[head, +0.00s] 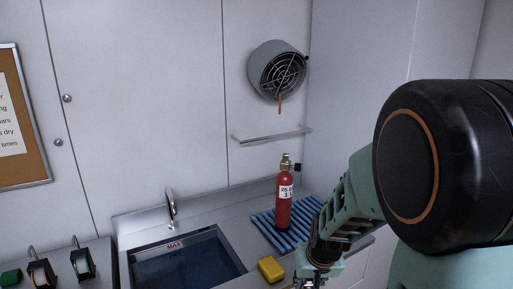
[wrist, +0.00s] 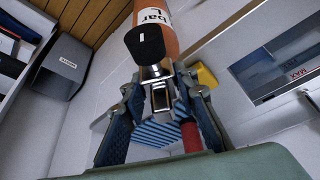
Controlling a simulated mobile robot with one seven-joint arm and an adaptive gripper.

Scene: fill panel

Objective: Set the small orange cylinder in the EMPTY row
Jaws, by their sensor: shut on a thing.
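My gripper (wrist: 160,98) is shut on the metal valve of an orange cylinder (wrist: 178,38) in the wrist view. In the head view my gripper (head: 318,272) is at the bottom edge, right of the yellow sponge, and the held cylinder is out of frame. A red cylinder (head: 284,205) with a brass valve stands upright on a blue striped mat (head: 262,228). I cannot make out a row marked EMPTY.
A water-filled sink (head: 185,265) with a tap (head: 171,208) lies left of the mat. A yellow block (head: 271,268) sits on the counter's front. Dark-fronted devices (head: 82,262) stand at far left. A grey bin (wrist: 63,66) shows in the wrist view.

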